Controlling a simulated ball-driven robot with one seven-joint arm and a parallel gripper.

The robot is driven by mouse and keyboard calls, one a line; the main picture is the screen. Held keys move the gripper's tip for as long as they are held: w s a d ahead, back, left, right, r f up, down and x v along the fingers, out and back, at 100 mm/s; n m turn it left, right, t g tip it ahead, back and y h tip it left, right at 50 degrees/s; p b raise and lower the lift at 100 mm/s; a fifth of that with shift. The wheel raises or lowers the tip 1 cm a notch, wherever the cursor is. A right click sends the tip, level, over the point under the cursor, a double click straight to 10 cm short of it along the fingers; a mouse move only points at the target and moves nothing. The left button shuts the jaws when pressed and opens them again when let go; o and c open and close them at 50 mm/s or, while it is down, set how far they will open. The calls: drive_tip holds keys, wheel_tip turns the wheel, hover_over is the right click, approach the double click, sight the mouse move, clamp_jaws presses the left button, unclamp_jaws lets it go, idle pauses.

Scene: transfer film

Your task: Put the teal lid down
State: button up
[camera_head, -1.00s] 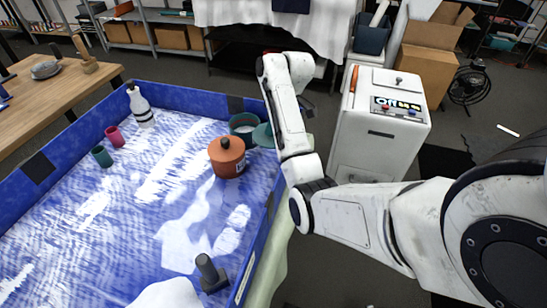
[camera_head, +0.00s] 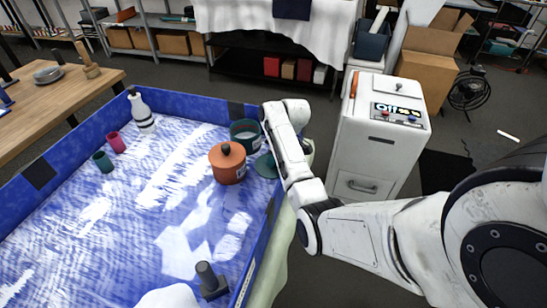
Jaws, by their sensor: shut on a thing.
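The teal lid (camera_head: 265,166) shows in the head view just right of the orange pot, near the tray's right wall, partly covered by my forearm. It looks roughly flat and low; I cannot tell whether it touches the tray floor. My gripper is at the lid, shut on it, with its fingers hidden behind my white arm. A teal pot (camera_head: 244,134) without a lid stands behind the orange pot, left of my wrist.
The orange pot (camera_head: 228,167) with its lid stands close left of the teal lid. The tray's middle is clear.

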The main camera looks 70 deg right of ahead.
drive_tip(key=shift+f, duration=0.1)
drive_tip(key=o, duration=1)
drive_tip(key=v, duration=1.2)
drive_tip(key=shift+r+p, duration=0.2)
drive_tip(key=shift+p, duration=0.1)
